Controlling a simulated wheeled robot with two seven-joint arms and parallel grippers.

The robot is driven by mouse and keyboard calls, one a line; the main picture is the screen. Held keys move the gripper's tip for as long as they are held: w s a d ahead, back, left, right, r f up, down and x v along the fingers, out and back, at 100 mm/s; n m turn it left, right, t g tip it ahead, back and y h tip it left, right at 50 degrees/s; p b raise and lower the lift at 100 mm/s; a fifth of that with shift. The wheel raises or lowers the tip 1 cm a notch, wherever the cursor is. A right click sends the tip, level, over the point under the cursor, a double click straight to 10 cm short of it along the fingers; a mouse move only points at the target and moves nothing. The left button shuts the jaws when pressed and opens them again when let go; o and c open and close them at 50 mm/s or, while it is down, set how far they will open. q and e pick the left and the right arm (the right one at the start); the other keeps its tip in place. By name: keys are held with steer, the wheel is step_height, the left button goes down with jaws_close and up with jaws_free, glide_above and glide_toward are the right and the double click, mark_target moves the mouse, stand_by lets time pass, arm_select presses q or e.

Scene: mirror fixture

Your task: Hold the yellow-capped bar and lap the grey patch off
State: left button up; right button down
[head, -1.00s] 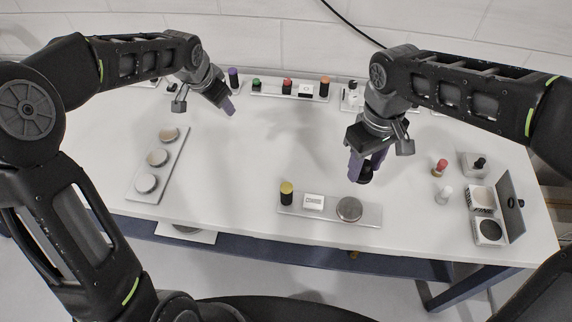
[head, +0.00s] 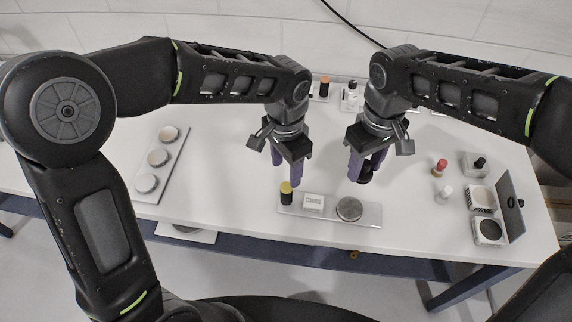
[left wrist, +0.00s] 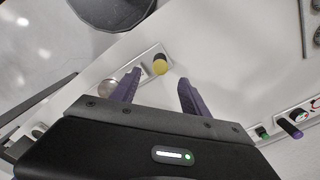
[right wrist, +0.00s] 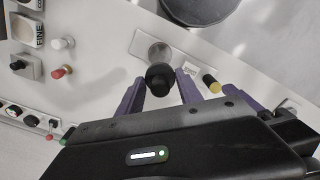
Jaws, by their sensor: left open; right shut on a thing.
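The yellow-capped bar (head: 286,194) is a short black cylinder standing upright at the left end of a grey plate (head: 325,219). A round grey mirror disc (head: 349,208) sits at the plate's right end; I cannot make out a separate patch on it. My left gripper (head: 287,172) is open, pointing down just behind and above the bar. In the left wrist view the yellow cap (left wrist: 160,66) shows beyond the fingertips, roughly between them. My right gripper (head: 366,172) is shut on a dark round-ended piece (right wrist: 160,79), held behind the disc, apart from it.
A white labelled block (head: 313,202) sits between bar and disc. At right are a red-topped peg (head: 440,167), a white peg (head: 443,194), a black-knobbed block (head: 475,164) and an open case (head: 510,205).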

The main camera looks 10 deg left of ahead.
mark_target(286, 194)
arm_select(q)
step_height(286, 194, down, 12)
stand_by(0.6)
steer(key=shift+c, duration=0.4)
jaws_close()
stand_by(1.7)
